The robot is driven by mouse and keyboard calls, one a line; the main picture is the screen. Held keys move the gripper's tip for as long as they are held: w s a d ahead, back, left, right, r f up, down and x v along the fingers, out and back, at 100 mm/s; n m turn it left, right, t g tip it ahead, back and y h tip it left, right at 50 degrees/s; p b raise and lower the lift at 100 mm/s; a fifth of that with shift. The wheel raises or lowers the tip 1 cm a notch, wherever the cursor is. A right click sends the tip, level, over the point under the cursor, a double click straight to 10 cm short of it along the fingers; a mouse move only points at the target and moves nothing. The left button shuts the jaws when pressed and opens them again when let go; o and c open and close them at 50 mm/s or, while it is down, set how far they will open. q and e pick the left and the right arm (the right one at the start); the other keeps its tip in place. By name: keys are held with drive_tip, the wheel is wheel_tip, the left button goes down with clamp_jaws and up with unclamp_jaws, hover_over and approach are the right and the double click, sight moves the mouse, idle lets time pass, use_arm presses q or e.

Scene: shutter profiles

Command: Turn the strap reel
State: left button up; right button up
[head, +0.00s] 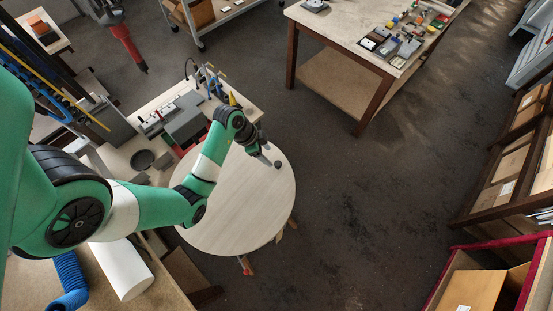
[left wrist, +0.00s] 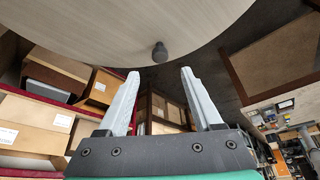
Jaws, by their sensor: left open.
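The strap reel appears as a large round pale wooden disc (head: 235,210) in the middle of the head view. It also fills the top of the left wrist view (left wrist: 100,28). A small dark knob (head: 277,164) sits near its rim at the upper right; the left wrist view shows it too (left wrist: 160,52). My left gripper (head: 267,159) is close to the knob, over the disc's upper right edge. Its two pale fingers (left wrist: 160,72) are spread, with the knob ahead of the gap between them. I cannot tell whether they touch it. My right gripper is not in view.
A workbench (head: 245,95) with grey devices adjoins the disc's upper left. A white roll (head: 122,270) and blue hose (head: 70,280) lie at lower left. A table with small parts (head: 345,25) stands at the top; boxed shelves (head: 505,165) at right. Dark floor between is clear.

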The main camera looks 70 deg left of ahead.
sight(278, 163)
use_arm(q)
drive_tip(key=x, duration=0.8)
drive_tip(key=shift+w+f, duration=0.1)
drive_tip(key=shift+f, duration=0.05)
drive_tip(key=shift+c, duration=0.2)
clamp_jaws()
idle(0.9)
